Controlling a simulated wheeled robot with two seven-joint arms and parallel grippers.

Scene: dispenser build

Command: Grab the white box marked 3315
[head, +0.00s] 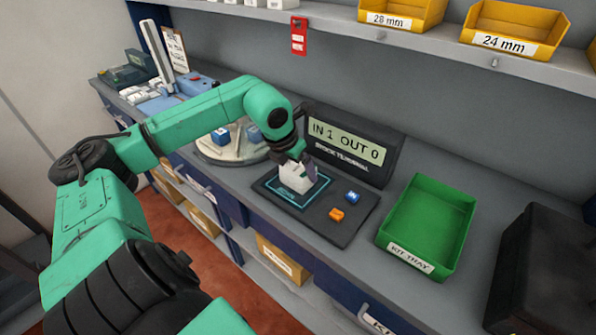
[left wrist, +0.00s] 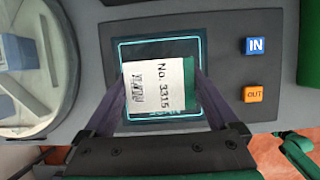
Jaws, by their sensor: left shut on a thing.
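The white box marked 3315 (left wrist: 158,88) shows in the left wrist view with its label up and a green part at its right end. In the head view the box (head: 297,176) is on or just above the outlined square of the stock terminal's pad (head: 336,229). I cannot tell whether it touches the pad. My left gripper (left wrist: 163,95) is shut on the box, one finger on each side. In the head view the left gripper (head: 298,168) comes down on it from above.
The terminal screen (head: 347,148) reads IN 1 OUT 0. A blue IN button (head: 352,197) and an orange OUT button (head: 337,214) are right of the box. A green kit tray (head: 430,222) stands further right, empty. A round turntable (head: 232,150) with blue items is left.

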